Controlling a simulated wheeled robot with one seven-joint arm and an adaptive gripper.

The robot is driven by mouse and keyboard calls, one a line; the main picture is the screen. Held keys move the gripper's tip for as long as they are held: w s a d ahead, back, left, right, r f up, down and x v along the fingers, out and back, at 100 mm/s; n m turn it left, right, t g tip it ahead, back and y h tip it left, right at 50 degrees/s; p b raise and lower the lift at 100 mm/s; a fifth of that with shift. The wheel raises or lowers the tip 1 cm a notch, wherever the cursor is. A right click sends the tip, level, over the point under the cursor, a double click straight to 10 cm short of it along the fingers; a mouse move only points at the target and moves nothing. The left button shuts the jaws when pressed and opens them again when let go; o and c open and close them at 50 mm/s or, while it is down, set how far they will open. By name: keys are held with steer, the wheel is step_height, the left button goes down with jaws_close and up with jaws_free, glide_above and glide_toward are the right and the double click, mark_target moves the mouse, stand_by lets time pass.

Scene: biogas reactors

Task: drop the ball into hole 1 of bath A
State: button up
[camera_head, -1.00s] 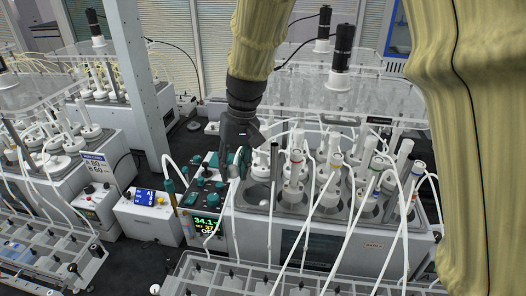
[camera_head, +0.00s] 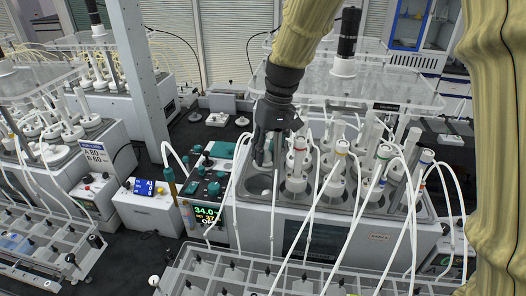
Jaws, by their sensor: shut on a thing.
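My gripper (camera_head: 268,150) hangs from the black wrist over the left end of the central grey bath (camera_head: 350,232). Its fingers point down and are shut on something. The ball cannot be made out clearly; a small pale grey shape shows at the fingertips. Just below the fingers is an open round hole (camera_head: 259,188) at the bath's left end, with no bottle standing in it. The other holes to its right hold white-capped bottles with tubes.
A control panel (camera_head: 207,208) with a lit display adjoins the bath on the left. White tubes arch in front of it. A clear shelf (camera_head: 345,85) with a black motor overhangs the bottles. A small box (camera_head: 150,204) with a blue screen stands further left.

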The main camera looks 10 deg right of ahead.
mark_target(267, 160)
steer(key=shift+f+b, duration=1.65)
steer(key=shift+f, duration=0.5)
steer(key=o, duration=0.7)
steer(key=shift+r, duration=0.1)
steer(key=shift+w+r, duration=0.1)
steer(key=shift+r, duration=0.45)
steer(key=r, duration=0.3)
steer(key=d+r, duration=0.1)
steer(key=r, duration=0.3)
steer(key=d+r, duration=0.1)
steer(key=r, duration=0.2)
steer(key=shift+w+d+r, duration=0.15)
steer(key=shift+r, duration=0.15)
